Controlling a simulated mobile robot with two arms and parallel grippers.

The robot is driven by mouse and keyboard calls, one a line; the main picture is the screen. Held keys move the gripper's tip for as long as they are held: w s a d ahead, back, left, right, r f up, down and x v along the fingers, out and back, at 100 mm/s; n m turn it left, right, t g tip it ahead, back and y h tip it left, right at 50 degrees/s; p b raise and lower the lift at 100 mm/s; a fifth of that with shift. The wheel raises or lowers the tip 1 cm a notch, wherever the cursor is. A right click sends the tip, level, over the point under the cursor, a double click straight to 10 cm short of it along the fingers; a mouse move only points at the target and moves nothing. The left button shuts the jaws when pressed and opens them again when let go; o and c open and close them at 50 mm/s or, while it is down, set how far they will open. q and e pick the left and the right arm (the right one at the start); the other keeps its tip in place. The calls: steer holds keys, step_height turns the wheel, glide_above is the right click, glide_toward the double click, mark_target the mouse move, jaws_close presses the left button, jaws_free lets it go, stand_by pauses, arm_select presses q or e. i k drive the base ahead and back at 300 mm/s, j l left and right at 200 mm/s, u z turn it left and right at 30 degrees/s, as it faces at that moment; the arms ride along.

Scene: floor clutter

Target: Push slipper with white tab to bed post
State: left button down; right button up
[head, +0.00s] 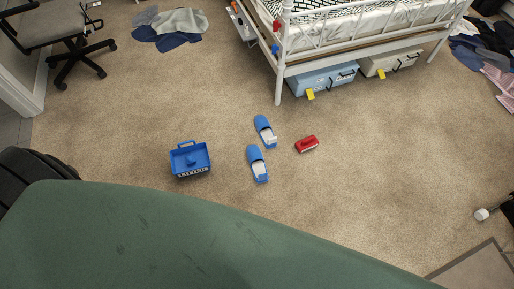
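Two blue slippers lie on the carpet near the middle of the head view. The far slipper (264,127) and the near slipper (256,158) both show white at their lower ends. A small white piece seems to stick out at the far slipper's side, but it is too small to tell for sure which one has the white tab. The nearest white bed post (279,85) stands on the carpet beyond the far slipper, a little to its right, with clear carpet between them. Neither of my grippers is in view.
A red object (307,144) lies right of the slippers. A blue bin (190,169) stands to their left. Blue (322,82) and cream (390,63) boxes sit under the bed. Clothes (175,27) and an office chair (60,35) are at the far left. A large green surface covers the bottom.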

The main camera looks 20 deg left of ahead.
mark_target(263, 127)
steer(key=i+l+u, duration=0.1)
steer(key=u, duration=0.3)
steer(key=i+l+u, duration=0.1)
steer(key=u, duration=0.3)
steer(key=i+l+u, duration=0.1)
steer(key=l+u, duration=0.15)
steer(key=u, duration=0.15)
steer(key=l+u, duration=0.2)
steer(key=u, duration=0.2)
steer(key=l+u, duration=0.2)
steer(key=u, duration=0.2)
steer(key=i, duration=0.05)
